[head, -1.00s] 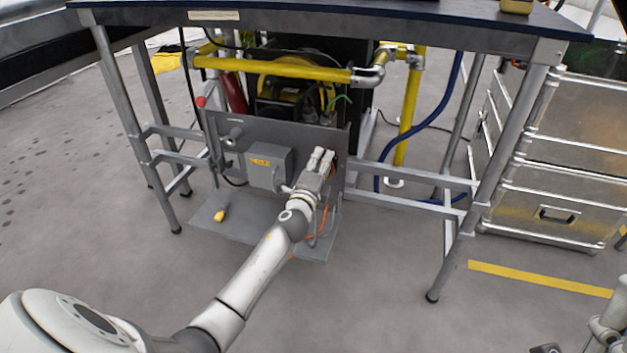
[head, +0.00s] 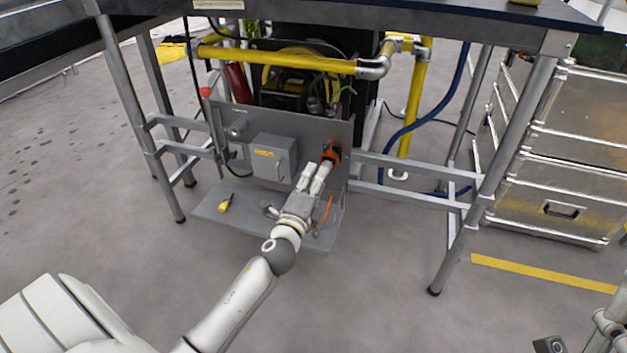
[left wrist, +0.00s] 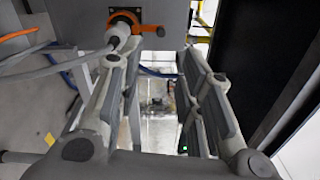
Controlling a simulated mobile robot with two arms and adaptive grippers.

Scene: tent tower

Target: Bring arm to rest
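My left gripper (head: 316,172) is in front of the upright grey panel (head: 226,120) under the table. In the left wrist view its two fingers (left wrist: 157,62) stand apart with nothing held between them. An orange fitting (head: 331,153) is on the right part of the panel, just beyond the fingertips. It also shows in the left wrist view (left wrist: 124,20), with a pale plug-like end partly behind the left finger; whether they touch I cannot tell. Part of my right arm shows at the lower right of the head view; its gripper does not show.
A grey box (head: 272,158) with a yellow label sticks out of the panel. A yellow-handled tool (head: 225,204) and an orange cable (head: 327,212) lie near the base plate (head: 215,206). Table legs (head: 500,150) flank the panel. Metal cases (head: 550,205) stand right. The floor in front is clear.

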